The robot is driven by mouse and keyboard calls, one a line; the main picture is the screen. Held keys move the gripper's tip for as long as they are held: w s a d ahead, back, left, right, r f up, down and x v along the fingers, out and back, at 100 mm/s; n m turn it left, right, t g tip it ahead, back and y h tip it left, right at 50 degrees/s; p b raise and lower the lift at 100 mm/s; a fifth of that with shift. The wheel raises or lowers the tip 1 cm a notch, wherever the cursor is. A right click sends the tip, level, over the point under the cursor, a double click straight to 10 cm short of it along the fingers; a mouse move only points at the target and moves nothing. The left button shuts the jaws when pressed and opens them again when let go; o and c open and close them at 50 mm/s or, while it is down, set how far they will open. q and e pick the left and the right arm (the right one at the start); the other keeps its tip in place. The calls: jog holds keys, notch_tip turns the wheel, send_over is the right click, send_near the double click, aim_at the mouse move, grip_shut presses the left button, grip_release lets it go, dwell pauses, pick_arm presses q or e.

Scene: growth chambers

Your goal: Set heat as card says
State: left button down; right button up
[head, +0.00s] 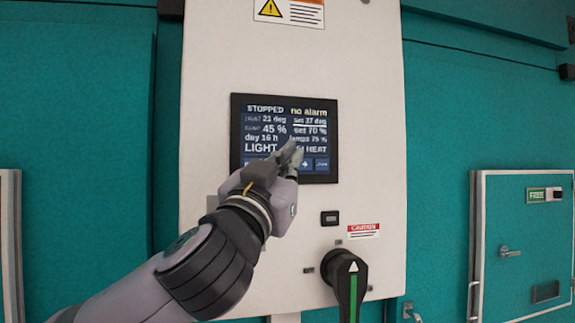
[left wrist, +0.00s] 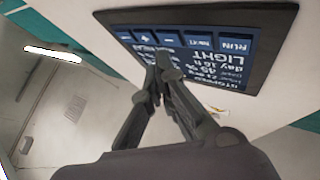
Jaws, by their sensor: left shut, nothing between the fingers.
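A dark touch screen (head: 262,128) is set in a pale control panel (head: 370,100). It reads STOPPED, no alarm, 21 deg, set 27 deg (underlined), 45 %, set 70 %, day 16 h, lamps 75 %, LIGHT and HEAT. My left gripper (head: 293,158) is shut and empty, its fingertips over the lower right of the screen, hiding part of the bottom buttons. In the left wrist view the fingertips (left wrist: 160,62) are close to the button row of the screen (left wrist: 225,35); I cannot tell whether they touch. No card is clearly seen. My right gripper is out of view.
Below the screen are a small black switch (head: 330,218), a red CAUTION label (head: 363,230) and a black rotary handle (head: 345,270) with a green stripe. A warning label (head: 290,12) is above. A chamber door (head: 525,240) marked FREE is at right.

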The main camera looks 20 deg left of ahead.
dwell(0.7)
pick_arm(q)
jog(key=shift+w+a, duration=0.2)
jog(key=shift+w, duration=0.15)
jog(key=shift+w+a+b, duration=0.2)
jog(key=shift+w+b, duration=0.05)
jog(key=shift+b, duration=0.1)
dwell(0.7)
jog(key=shift+s+d, duration=0.1)
jog(key=shift+s+d+b, duration=0.3)
jog(key=shift+s+d, duration=0.05)
jog(key=shift+s, duration=0.15)
